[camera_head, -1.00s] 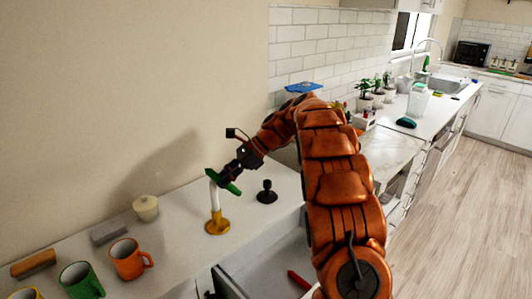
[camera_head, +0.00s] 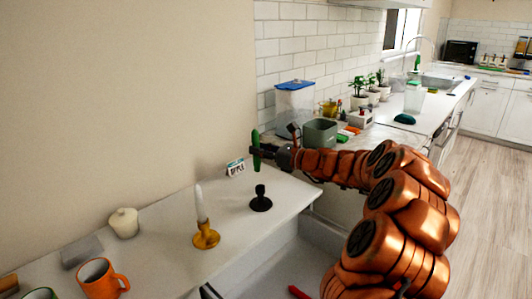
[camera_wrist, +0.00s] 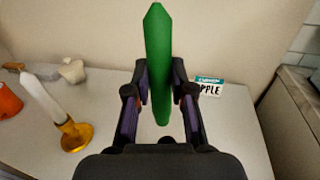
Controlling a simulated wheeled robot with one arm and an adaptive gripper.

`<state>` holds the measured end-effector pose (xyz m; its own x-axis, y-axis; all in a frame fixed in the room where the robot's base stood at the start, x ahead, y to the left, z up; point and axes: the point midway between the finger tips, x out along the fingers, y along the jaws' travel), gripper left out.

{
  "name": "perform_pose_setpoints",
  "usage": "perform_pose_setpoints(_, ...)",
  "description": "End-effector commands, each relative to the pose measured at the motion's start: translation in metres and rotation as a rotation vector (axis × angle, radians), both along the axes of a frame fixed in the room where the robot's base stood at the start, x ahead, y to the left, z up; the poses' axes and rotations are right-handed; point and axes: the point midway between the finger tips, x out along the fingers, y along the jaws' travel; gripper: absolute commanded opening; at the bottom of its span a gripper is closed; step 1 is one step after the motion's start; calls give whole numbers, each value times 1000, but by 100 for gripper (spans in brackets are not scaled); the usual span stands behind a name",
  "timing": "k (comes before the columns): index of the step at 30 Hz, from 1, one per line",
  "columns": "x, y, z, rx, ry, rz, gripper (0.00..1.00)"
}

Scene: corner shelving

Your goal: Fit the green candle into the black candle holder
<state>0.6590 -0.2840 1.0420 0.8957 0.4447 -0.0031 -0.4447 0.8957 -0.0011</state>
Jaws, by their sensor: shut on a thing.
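My gripper (camera_head: 262,151) is shut on the green candle (camera_head: 256,145), which it holds about upright in the air. The black candle holder (camera_head: 261,200) stands upright on the white counter, with its base flat. In the head view the candle's lower end appears a little above the holder's top, with a gap between them. In the wrist view the candle (camera_wrist: 158,55) stands between the two fingers (camera_wrist: 158,88). I cannot make out the holder clearly in that view; the gripper covers that area.
A gold holder with a white candle (camera_head: 203,215) stands left of the black holder. A small sign (camera_head: 236,167) stands behind. A lidded jar (camera_head: 124,223), a grey block (camera_head: 82,250) and an orange mug (camera_head: 98,280) sit further left. A green-grey container (camera_head: 320,132) stands beyond.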

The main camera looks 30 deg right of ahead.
Motion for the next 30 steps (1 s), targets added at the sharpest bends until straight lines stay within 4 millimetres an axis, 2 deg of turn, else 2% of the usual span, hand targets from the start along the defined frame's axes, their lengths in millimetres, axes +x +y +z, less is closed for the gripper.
perform_pose_setpoints(3, -2, -7, 1, 9, -14, -11, 0)
perform_pose_setpoints(8, -3, -7, 1, 13, -17, -5, 0)
perform_pose_setpoints(21, 2, 5, 4, 2, -10, -44, 0)
perform_pose_setpoints(30, 2, 2, -20, 2, -9, -48, 0)
